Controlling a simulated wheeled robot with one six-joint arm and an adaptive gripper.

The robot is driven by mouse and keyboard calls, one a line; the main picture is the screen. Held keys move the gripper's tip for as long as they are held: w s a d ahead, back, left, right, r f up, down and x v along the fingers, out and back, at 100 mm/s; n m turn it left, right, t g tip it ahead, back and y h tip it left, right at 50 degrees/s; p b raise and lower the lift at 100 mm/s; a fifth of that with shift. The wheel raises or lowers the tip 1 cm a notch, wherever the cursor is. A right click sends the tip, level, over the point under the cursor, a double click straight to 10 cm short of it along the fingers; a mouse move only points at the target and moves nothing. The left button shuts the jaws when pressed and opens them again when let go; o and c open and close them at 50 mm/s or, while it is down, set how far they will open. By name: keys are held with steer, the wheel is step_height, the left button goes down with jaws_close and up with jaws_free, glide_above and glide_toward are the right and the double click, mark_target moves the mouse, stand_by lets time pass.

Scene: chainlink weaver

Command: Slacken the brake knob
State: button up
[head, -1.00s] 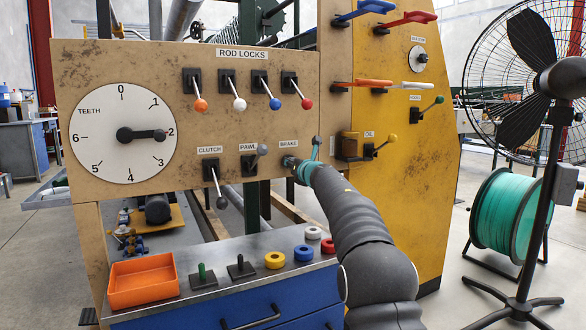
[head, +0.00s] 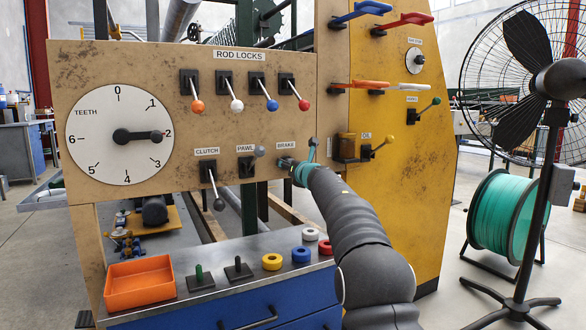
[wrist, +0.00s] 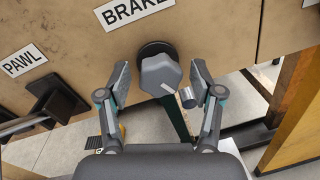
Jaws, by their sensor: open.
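The brake knob (wrist: 158,74) is a grey lobed knob with a white mark, on a black round base under the BRAKE label (wrist: 133,8). My gripper (wrist: 161,84) is open, with one finger on each side of the knob and visible gaps to both. A small metal cylinder (wrist: 187,97) sits between the knob and the right finger. In the head view my gripper (head: 297,168) is at the panel under the BRAKE label (head: 286,145), and the knob is mostly hidden there.
The PAWL lever (head: 258,152) and the CLUTCH lever (head: 218,203) are left of my gripper. The OIL lever (head: 388,140) is to the right. Below is a blue cabinet (head: 285,290) with an orange tray (head: 140,284) and coloured rings. A fan (head: 545,85) stands at the right.

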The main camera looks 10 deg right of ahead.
steer(key=v, duration=1.2)
